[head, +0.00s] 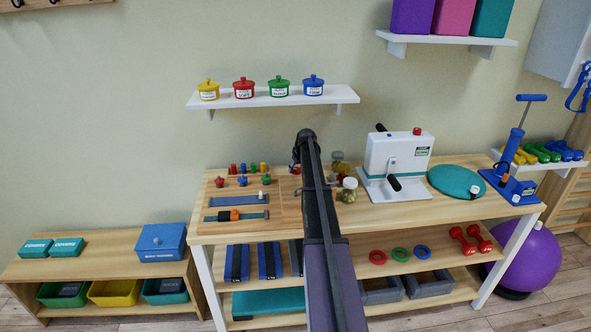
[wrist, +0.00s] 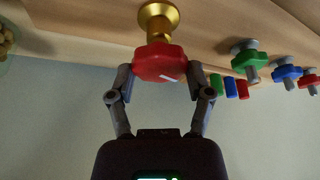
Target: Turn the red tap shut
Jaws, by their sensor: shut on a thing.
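The red tap (wrist: 158,60) is a lobed red knob on a round brass base (wrist: 158,20), in the top middle of the wrist view. A short white mark shows on its face. My gripper (wrist: 159,76) has one finger on each side of the red knob and is shut on it. In the head view my own arm covers most of the tap and gripper; only a small bit of red shows beside the arm, so the tap's turn cannot be judged there.
Green, blue and red knobs on bolts stand right of the tap in the wrist view, the green one (wrist: 247,60) nearest. A wooden board (head: 283,205) with small pieces lies left of my arm.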

